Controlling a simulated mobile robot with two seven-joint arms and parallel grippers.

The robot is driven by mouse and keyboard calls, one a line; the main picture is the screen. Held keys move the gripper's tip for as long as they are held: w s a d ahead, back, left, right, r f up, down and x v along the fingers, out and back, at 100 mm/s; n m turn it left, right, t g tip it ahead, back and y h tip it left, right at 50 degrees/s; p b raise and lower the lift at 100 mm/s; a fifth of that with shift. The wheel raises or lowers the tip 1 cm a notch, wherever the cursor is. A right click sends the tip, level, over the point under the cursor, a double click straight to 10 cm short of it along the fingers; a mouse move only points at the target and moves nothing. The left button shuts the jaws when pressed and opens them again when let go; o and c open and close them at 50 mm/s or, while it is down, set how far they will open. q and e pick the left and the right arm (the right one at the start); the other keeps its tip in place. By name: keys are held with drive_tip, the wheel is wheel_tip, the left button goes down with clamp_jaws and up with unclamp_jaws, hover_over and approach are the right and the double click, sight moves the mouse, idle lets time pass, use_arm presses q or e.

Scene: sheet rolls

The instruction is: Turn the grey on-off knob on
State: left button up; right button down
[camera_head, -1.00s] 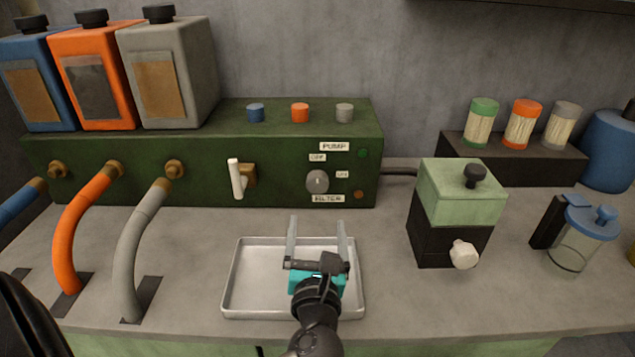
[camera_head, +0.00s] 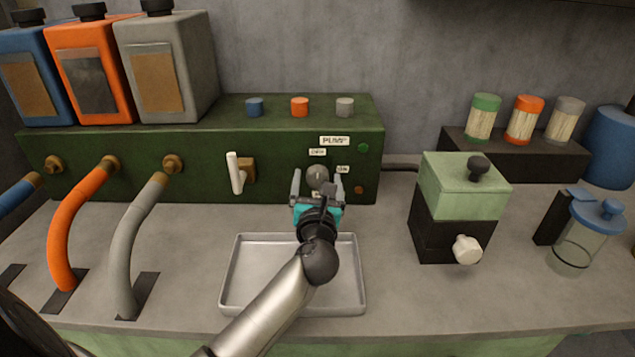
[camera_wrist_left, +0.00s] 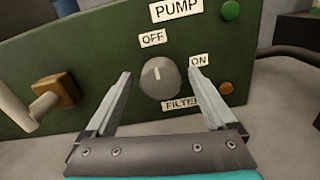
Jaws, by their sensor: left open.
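The grey on-off knob (camera_head: 317,177) sits on the front of the green pump panel (camera_head: 215,190). In the left wrist view the knob (camera_wrist_left: 160,77) shows a white mark near its top, leaning toward the OFF label (camera_wrist_left: 152,38). The ON label (camera_wrist_left: 199,60) is to its upper right. My left gripper (camera_head: 317,180) is open, its fingers pointing at the panel. In the wrist view the open fingers (camera_wrist_left: 160,85) lie left and right of the knob; whether they touch it cannot be told. My right gripper is not in view.
A white-handled lever (camera_head: 235,174) is left of the knob. A metal tray (camera_head: 235,285) lies under my left arm. A green and black box (camera_head: 448,235) with a white knob stands to the right. Grey (camera_head: 130,245) and orange hoses curve down at left.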

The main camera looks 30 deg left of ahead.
use_arm(q)
drive_tip(key=c, duration=1.4)
drive_tip(key=shift+o, duration=0.2)
